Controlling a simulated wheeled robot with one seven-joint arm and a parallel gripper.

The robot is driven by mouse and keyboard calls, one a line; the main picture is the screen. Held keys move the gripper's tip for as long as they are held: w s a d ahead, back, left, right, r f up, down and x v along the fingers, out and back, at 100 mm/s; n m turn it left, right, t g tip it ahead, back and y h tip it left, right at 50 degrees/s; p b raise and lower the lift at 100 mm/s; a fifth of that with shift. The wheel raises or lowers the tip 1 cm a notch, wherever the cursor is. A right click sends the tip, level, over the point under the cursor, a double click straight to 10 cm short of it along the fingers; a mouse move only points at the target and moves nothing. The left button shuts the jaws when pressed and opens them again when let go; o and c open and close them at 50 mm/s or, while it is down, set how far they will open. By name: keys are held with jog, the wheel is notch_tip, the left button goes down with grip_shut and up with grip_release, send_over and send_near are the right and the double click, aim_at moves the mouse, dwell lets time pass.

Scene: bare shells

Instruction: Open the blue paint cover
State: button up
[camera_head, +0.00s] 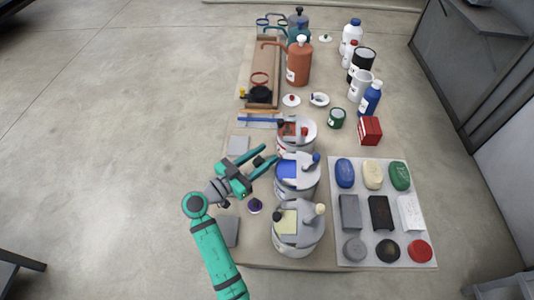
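The blue paint bucket (300,190) is a grey-white pot in the middle of a row of three. Its grey cover has a blue patch (290,170) and a small blue knob (317,157) at its upper right. The cover appears to sit on the bucket. My gripper (270,154) is green, with its two fingers spread apart and pointing to the upper right. It is at the left of the blue bucket, with its fingertips near the cover's upper left edge. No object shows between the fingers. Whether a finger touches the cover cannot be told.
The bucket with a red patch (301,142) stands behind, the one with a yellow patch (298,240) in front. A dark purple knob-like item (255,206) lies left. A pale tray (427,237) of coloured blocks is right. Bottles, including an orange one (298,66), crowd the back.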

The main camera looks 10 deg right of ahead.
aim_at(255, 164)
jog(key=v, duration=0.9)
jog(key=shift+s+a, duration=0.15)
